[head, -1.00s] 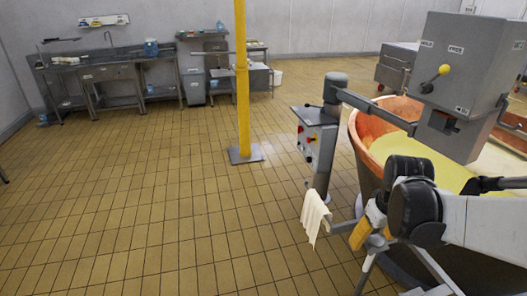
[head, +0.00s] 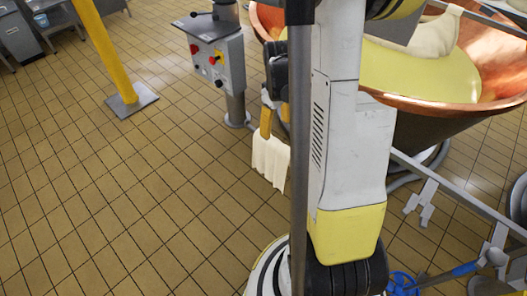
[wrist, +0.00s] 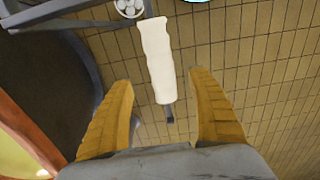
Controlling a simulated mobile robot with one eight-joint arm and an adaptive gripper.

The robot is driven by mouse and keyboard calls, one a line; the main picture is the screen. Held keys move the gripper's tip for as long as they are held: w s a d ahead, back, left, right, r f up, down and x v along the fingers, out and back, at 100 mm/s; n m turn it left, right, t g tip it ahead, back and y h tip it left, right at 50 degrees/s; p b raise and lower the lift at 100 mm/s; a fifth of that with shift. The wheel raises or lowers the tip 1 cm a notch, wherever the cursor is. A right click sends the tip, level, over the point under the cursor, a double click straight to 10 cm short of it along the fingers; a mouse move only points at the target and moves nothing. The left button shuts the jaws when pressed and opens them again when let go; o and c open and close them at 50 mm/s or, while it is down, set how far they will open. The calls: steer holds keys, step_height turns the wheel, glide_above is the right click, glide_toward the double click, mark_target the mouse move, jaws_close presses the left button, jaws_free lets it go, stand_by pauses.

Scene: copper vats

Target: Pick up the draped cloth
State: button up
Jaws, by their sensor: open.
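The draped cloth (head: 270,160) is cream-white and hangs near the copper vat in the head view. In the wrist view the cloth (wrist: 157,60) is a long pale strip lying between and beyond my fingertips, with a dark bar end showing at its lower end. My gripper (wrist: 163,80) is open, its two yellow fingers on either side of the cloth's line, with nothing held. In the head view one yellow finger of my gripper (head: 266,122) shows just above the cloth; my arm hides the rest. Whether a finger touches the cloth I cannot tell.
The copper vat (head: 475,105) with yellow liquid stands at the right, a pale cloth-like piece (head: 436,36) over it. A grey control box (head: 218,62) on a post stands behind the cloth. A yellow pole (head: 103,50) stands left. The tiled floor at left is clear.

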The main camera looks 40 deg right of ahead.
mark_target(275, 142)
steer(key=f, duration=0.1)
steer(key=f+b, duration=0.1)
steer(key=f, duration=0.2)
steer(key=shift+s+f+b, duration=0.25)
steer(key=shift+b, duration=0.1)
steer(key=f+b, duration=0.1)
steer(key=f, duration=0.1)
steer(key=f+b, duration=0.2)
steer(key=f, duration=0.1)
steer(key=shift+w+f, duration=0.2)
steer(key=shift+f, duration=0.1)
steer(key=shift+r, duration=0.1)
jaws_close()
